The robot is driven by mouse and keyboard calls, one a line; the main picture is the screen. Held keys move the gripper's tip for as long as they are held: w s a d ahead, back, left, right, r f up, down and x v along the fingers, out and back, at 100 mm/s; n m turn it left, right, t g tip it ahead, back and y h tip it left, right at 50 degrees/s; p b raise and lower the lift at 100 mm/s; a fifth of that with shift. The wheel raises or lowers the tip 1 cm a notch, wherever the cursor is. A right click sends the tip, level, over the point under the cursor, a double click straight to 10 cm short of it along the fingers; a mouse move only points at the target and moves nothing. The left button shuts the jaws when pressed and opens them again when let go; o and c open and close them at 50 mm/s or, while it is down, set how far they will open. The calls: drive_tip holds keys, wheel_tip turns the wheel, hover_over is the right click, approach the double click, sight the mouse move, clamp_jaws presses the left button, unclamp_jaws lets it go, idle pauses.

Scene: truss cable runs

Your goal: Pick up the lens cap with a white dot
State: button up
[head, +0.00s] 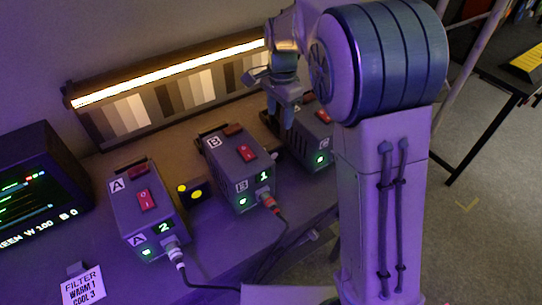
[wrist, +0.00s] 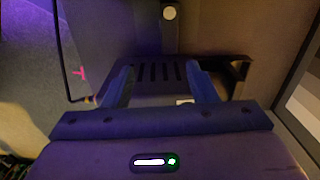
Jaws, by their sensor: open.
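In the wrist view, a small dark block-like thing with a round whitish dot (wrist: 170,13) is at the top edge, partly cut off. It lies beyond the slotted end of a dark box, and I cannot tell for sure that it is the lens cap. My gripper (wrist: 162,84) is open, its two blue fingers apart above the slotted box, with nothing seen held. In the head view my gripper (head: 285,112) points down near the gap between power boxes B and C. No white-dotted cap is clear in that view; my arm hides part of this area.
Box A (head: 150,212), box B (head: 238,175) and box C (head: 310,140) stand on the bench with cables at their fronts. A dark item with yellow dots (head: 196,194) lies between A and B. A monitor (head: 38,190) is at left, a lit grey-scale panel (head: 125,115) behind.

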sight(276, 143)
drive_tip(key=shift+m, duration=0.3)
drive_tip(key=f, duration=0.6)
drive_tip(key=w+a+f, duration=0.1)
drive_tip(key=f, duration=0.2)
drive_tip(key=shift+f, duration=0.2)
drive_tip(key=shift+w+d+f+p, duration=0.1)
drive_tip(key=shift+w+f+p, duration=0.05)
drive_tip(key=shift+f, duration=0.75)
drive_tip(key=shift+w+a+f+p, duration=0.1)
drive_tip(key=shift+w+f+p, duration=0.1)
drive_tip(key=shift+f, duration=0.75)
drive_tip(key=shift+w+d+f+p, duration=0.1)
drive_tip(key=shift+f+p, duration=0.05)
drive_tip(key=shift+f, duration=0.75)
drive_tip(key=c, duration=1.1)
